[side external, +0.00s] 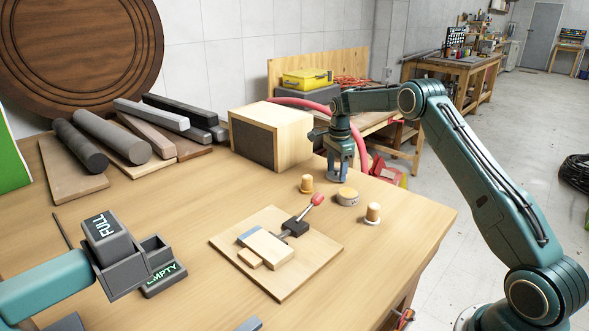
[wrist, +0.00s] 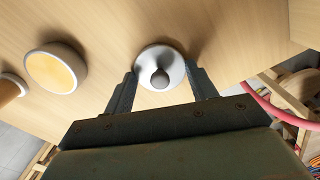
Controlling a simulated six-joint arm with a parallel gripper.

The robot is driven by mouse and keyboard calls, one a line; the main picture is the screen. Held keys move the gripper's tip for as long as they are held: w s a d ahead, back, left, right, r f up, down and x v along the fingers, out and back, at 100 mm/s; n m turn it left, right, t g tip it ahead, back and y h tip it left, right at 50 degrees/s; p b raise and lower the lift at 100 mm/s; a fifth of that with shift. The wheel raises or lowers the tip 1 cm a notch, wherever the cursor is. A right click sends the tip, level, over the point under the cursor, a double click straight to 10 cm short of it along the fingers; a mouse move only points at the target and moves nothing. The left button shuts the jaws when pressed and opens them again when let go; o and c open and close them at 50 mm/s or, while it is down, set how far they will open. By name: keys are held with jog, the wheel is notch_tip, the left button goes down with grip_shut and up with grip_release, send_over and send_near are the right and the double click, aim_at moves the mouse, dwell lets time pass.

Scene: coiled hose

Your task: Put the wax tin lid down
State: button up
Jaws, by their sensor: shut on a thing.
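My gripper (wrist: 160,90) is shut on the wax tin lid (wrist: 160,56), a pale round disc with a grey knob, its fingers on either side of it. The lid is low over the table or on it; I cannot tell whether it touches. In the side view my gripper (side external: 341,178) points down near the table's far edge, and I cannot make out the lid clearly there. The open wax tin (wrist: 55,68), with yellow wax inside a pale rim, stands apart from the lid, to its left in the wrist view. In the side view the tin (side external: 347,197) is just in front of my gripper.
Two small wooden pieces with pale bases (side external: 306,184) (side external: 373,213) flank the tin. A wooden box (side external: 270,137) stands left of my gripper, and a red hose (side external: 361,152) passes behind it. A board with a toggle clamp (side external: 276,250) lies in front.

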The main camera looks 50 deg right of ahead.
aim_at(337, 169)
jog(key=shift+f, duration=0.15)
jog(key=o, duration=1)
notch_tip(337, 169, up, 12)
jog(key=shift+r, duration=0.2)
dwell(0.6)
